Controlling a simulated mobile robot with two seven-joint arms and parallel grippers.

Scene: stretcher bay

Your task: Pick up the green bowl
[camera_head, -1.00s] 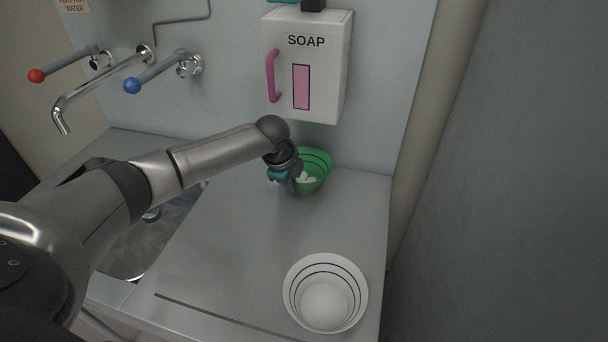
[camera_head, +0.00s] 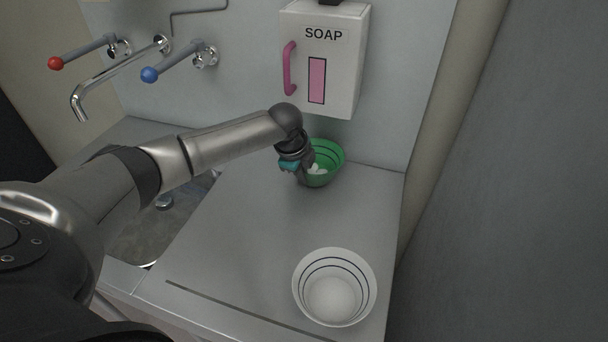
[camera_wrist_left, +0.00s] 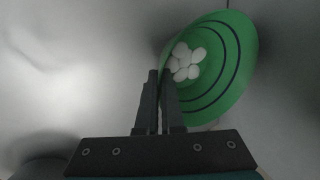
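The green bowl (camera_head: 330,178) is at the back of the grey counter, under the soap dispenser, with several small white pieces in it. It has dark rings inside and also fills the upper right of the left wrist view (camera_wrist_left: 232,72). My left gripper (camera_head: 303,178) is at the bowl's left side. In the wrist view its two fingers (camera_wrist_left: 160,88) are close together at the bowl's near-left rim, and they look shut on the wall. The fingers hide part of the rim. I cannot tell whether the bowl is off the counter. My right gripper is not in view.
A white bowl (camera_head: 308,300) with a round white thing inside stands at the front right of the counter (camera_head: 240,245). The soap dispenser (camera_head: 345,75) hangs above the green bowl. A sink (camera_head: 150,222) and taps (camera_head: 150,75) are on the left. The counter's middle is clear.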

